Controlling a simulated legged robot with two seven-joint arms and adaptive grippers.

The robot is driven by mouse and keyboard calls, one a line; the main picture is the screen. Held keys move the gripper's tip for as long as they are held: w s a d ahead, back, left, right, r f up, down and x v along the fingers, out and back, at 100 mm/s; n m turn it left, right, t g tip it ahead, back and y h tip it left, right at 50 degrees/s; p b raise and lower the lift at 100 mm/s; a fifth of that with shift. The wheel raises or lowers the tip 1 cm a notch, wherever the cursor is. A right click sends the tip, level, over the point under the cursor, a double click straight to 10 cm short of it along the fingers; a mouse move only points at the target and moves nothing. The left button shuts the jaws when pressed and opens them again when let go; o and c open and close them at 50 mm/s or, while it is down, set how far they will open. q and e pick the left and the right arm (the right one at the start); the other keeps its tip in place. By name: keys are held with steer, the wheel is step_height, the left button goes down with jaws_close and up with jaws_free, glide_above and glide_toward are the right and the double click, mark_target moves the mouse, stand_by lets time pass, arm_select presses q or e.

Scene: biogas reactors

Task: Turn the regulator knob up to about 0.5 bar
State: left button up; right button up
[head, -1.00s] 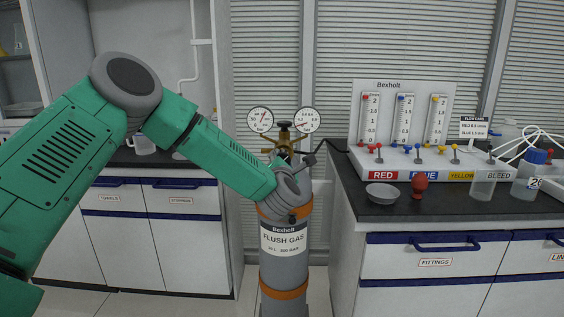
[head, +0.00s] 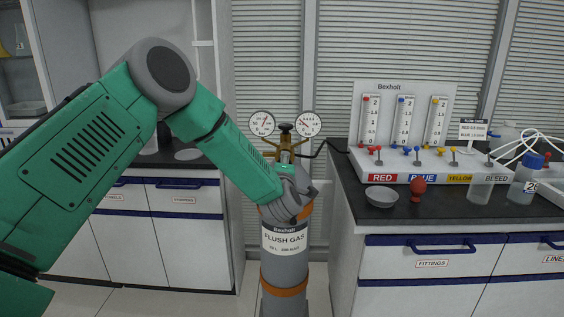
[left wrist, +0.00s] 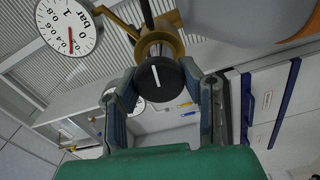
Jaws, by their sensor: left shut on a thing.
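The regulator knob (left wrist: 155,77) is black and round with a white mark. In the left wrist view it sits between the fingers of my left gripper (left wrist: 164,86), which is shut on it. A dial gauge marked in bar (left wrist: 67,25) is at the upper left there, with a red needle; I cannot read its value surely. In the head view the brass regulator (head: 285,138), with a left gauge (head: 261,123) and a right gauge (head: 308,123), tops the grey flush gas cylinder (head: 285,265). My left wrist hides the knob there. My right gripper is not in view.
The right counter (head: 350,205) stands close to the cylinder. It holds a bowl (head: 381,197), a red round object (head: 418,187), a clear beaker (head: 480,189), a blue-capped bottle (head: 525,181) and a flowmeter panel (head: 403,115). A left cabinet (head: 185,240) stands behind my arm.

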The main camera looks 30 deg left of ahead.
arm_select(q)
steer(key=m, duration=0.2)
steer(key=m+p, duration=0.1)
steer(key=d+m+p, duration=0.1)
steer(key=m, duration=0.1)
steer(key=shift+f+m, duration=0.3)
steer(key=shift+f, duration=0.05)
steer(key=shift+m+p, duration=0.5)
steer(key=shift+m, duration=0.6)
steer(key=shift+f, duration=0.1)
steer(key=shift+a, duration=0.1)
steer(key=o, duration=1.2)
steer(key=shift+c, duration=0.2)
steer(key=shift+o, duration=0.4)
steer(key=shift+r, duration=0.25)
